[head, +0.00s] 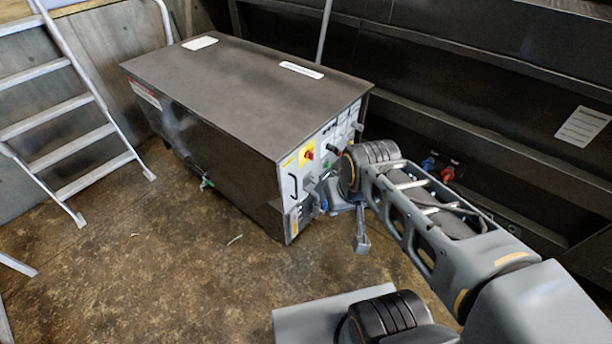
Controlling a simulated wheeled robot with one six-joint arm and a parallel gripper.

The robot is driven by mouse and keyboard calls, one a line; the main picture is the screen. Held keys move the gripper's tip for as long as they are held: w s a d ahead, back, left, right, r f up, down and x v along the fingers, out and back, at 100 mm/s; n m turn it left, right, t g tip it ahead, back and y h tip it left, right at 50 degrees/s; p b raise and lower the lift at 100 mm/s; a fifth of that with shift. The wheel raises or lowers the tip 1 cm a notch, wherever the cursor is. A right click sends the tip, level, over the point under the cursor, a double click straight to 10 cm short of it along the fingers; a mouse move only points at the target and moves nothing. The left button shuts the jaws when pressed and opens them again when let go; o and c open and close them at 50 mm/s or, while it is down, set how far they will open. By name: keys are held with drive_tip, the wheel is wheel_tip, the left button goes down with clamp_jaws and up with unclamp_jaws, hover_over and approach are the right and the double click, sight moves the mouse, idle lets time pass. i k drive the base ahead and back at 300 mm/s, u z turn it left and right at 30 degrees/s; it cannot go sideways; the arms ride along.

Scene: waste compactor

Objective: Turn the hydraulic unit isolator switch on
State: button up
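The hydraulic unit (235,95) is a dark box with a flat top. A light control panel covers its right end. On the panel, a red knob on a yellow plate, which looks like the isolator switch (309,155), sits at the upper left. Its exact turn position is too small to read. My arm reaches in from the lower right, and my gripper (313,194) is in front of the panel, below the red knob and apart from it in the picture. Its fingers are small and partly blend with the panel, so I cannot tell their opening or any contact.
A black handle (293,187) is at the panel's left edge. My arm hides the panel's lower right. A metal stepladder (65,105) stands at the left. A dark ribbed wall (450,90) with red and blue connectors (447,173) is close behind.

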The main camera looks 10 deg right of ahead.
sight(309, 154)
drive_tip(key=k, duration=0.6)
drive_tip(key=u, duration=0.55)
drive_tip(key=i, duration=1.3)
drive_tip(key=z, duration=0.7)
